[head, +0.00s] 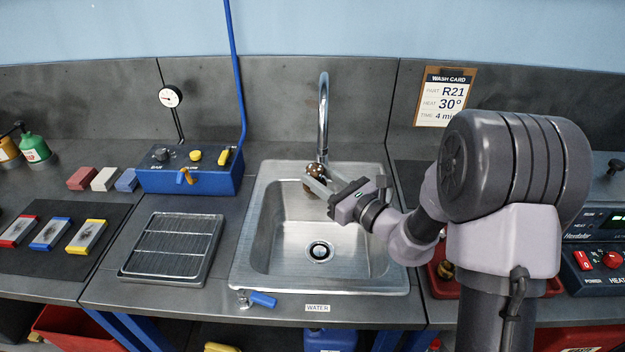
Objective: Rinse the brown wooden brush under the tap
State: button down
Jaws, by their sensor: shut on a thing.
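The brown wooden brush (311,187) is in my gripper (320,189), over the back of the steel sink (249,247). My gripper is shut on it, and its fingers and wrist hide part of the brush. The brush is close under the mouth of the curved metal tap (323,112). I cannot tell whether they touch, and I see no clear stream of water.
A ribbed drain tray (172,250) lies left of the sink. A blue control box (190,176) with knobs stands behind it. Coloured blocks (103,179) and a dark mat (52,232) with several plates are further left. A wash card (443,97) hangs at the back right.

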jog(key=shift+w, duration=0.1)
jog(key=shift+w+a, duration=0.3)
jog(key=shift+w, duration=0.15)
jog(key=shift+s, duration=0.1)
jog(key=shift+s+d, duration=0.3)
jog(key=shift+s, duration=0.15)
jog(key=shift+w, duration=0.1)
jog(key=shift+w+a, duration=0.3)
jog(key=shift+w, duration=0.15)
jog(key=s+a, duration=0.4)
jog(key=a, duration=0.3)
dwell(1.2)
